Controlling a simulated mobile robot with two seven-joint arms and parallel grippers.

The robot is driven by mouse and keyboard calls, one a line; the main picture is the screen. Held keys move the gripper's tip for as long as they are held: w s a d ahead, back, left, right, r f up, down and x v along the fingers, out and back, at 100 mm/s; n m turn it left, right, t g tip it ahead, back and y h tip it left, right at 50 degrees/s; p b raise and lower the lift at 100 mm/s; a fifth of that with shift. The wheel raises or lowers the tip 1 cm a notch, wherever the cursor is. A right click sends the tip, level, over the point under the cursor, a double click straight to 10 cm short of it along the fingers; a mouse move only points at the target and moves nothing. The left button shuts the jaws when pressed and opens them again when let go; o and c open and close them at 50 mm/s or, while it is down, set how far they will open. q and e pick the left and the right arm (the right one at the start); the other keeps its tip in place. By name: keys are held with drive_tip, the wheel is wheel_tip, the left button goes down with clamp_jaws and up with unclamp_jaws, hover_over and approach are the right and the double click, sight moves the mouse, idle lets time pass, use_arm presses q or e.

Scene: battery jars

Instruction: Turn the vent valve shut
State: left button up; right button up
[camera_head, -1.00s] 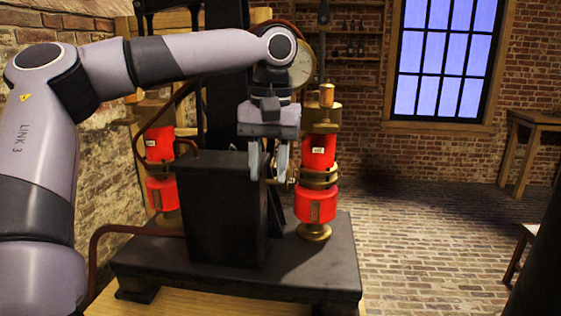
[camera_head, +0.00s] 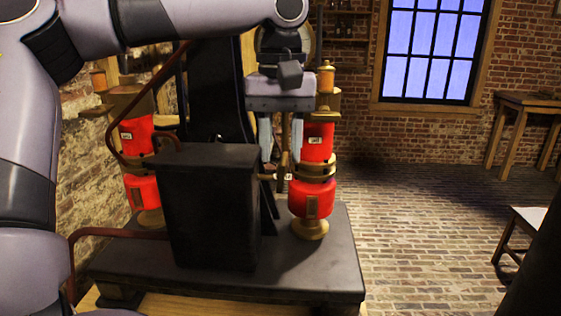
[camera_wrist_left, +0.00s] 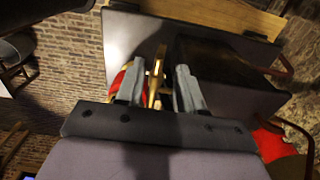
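A brass fitting (camera_head: 284,160) that looks like the vent valve stands upright beside the right red jar (camera_head: 313,195), with a small brass stub reaching left. My left gripper (camera_head: 281,138) points down over it, its two grey fingers apart, one on each side in the picture. The left wrist view shows the brass piece (camera_wrist_left: 154,84) between the open fingers (camera_wrist_left: 159,88), with gaps on both sides. I cannot tell whether either finger touches it. My right gripper is not in view.
A black box-shaped housing (camera_head: 210,205) stands just left of the fitting on a dark base plate (camera_head: 330,275). Another red jar (camera_head: 142,190) stands behind at left, near copper-coloured pipes (camera_head: 110,233). The brick floor (camera_head: 420,230) at right is open, with a wooden table (camera_head: 525,100) beyond.

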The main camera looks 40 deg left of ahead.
sight(281, 162)
use_arm(q)
drive_tip(key=shift+f, duration=1.7)
clamp_jaws()
drive_tip(key=g+y, duration=0.2)
drive_tip(key=d+g+y, duration=0.1)
drive_tip(key=y, duration=0.1)
drive_tip(key=shift+w+f+g, duration=0.2)
drive_tip(key=shift+w+g, duration=0.1)
drive_tip(key=shift+w, duration=0.1)
unclamp_jaws()
